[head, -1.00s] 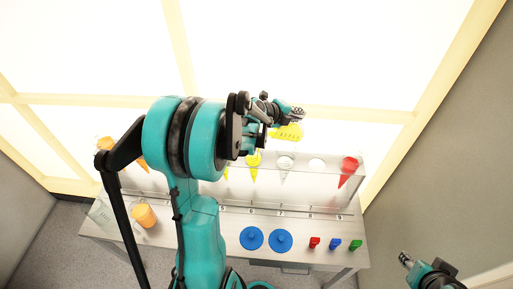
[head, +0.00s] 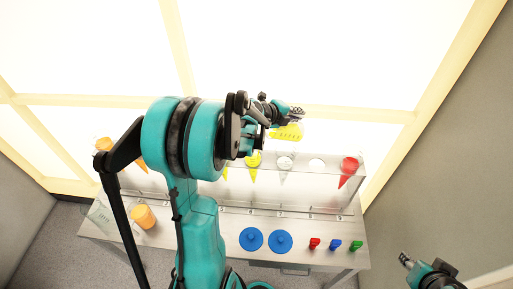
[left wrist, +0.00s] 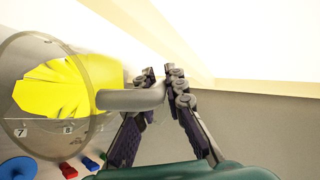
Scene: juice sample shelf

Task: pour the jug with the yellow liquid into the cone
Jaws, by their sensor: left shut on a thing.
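My left gripper (head: 296,112) is shut on the handle of a clear jug with yellow liquid (head: 287,132), held above the shelf. In the left wrist view the jug (left wrist: 60,85) lies at the left, tilted, with the fingers (left wrist: 162,82) around its pale handle (left wrist: 125,99). Below it in the head view, a yellow cone (head: 253,160) and a clear cone (head: 285,164) hang in the shelf. The jug is over the back of the shelf, near the clear cone. No falling stream shows. My right gripper (head: 405,260) is at the lower right, away from the shelf, too small to judge.
A red cone (head: 348,168) hangs at the shelf's right end. On the table (head: 325,261) are an orange jug (head: 143,217), a clear container (head: 100,213), two blue round lids (head: 251,239) and red, blue and green small items (head: 335,244). My left arm hides the shelf's middle left.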

